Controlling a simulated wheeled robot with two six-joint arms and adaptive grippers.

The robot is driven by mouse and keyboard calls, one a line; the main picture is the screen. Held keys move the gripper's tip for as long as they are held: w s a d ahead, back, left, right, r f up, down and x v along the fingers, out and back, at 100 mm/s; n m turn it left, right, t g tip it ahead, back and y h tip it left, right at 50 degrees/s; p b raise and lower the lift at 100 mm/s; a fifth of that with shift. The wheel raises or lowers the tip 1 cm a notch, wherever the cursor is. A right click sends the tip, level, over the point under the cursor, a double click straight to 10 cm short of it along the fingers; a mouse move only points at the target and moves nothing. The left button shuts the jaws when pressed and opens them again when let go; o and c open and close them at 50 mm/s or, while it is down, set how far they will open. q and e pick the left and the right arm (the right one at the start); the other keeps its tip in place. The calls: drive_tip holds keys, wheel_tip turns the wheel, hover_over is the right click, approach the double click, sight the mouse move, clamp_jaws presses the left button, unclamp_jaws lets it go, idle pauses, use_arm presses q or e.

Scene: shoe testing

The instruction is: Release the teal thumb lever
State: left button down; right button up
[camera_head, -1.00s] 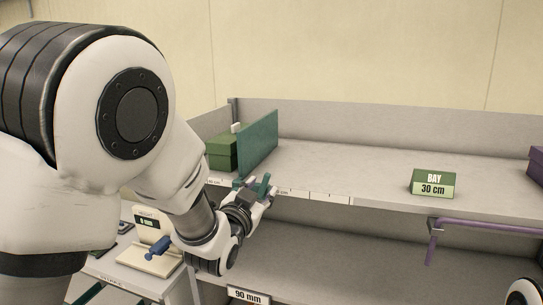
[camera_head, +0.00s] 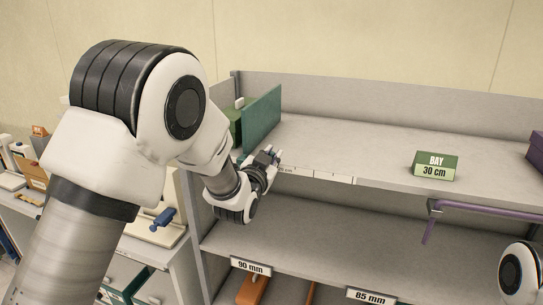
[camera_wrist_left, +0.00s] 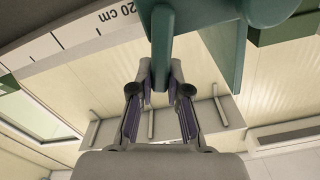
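The teal thumb lever (camera_wrist_left: 161,50) shows at the top middle of the left wrist view as a flat upright tab. It lies between the two fingertips of my left gripper (camera_wrist_left: 161,72), with little or no gap on each side. I cannot tell whether both fingers press on it. The lever belongs with a teal divider (camera_head: 262,118) on the upper shelf, whose broad face shows in the head view. There my left gripper (camera_head: 270,156) is at the shelf's front edge by the divider, and hides the lever. My right gripper is not in view.
The upper shelf (camera_head: 345,150) is bare between the divider and the green "BAY 30 cm" block (camera_head: 436,166). A green box (camera_head: 236,128) stands left of the divider. A purple bar (camera_head: 490,206) juts out below the shelf at right. A side table holds a device with a blue handle (camera_head: 163,219).

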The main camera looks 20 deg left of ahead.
use_arm(q)
drive_tip(key=shift+f, duration=0.15)
drive_tip(key=a+n+b, duration=0.1)
drive_tip(key=n+b, duration=0.2)
drive_tip(key=b, duration=0.1)
drive_tip(key=shift+a+f, duration=0.1)
drive_tip(key=shift+a, duration=0.1)
drive_tip(key=shift+a+n, duration=0.15)
drive_tip(key=shift+n, duration=0.25)
drive_tip(key=shift+r, duration=0.3)
drive_tip(key=c, duration=1.2)
unclamp_jaws()
drive_tip(key=shift+o, duration=0.4)
drive_tip(key=shift+w, duration=0.1)
drive_tip(key=s, duration=1.2)
drive_tip(key=shift+a, duration=0.2)
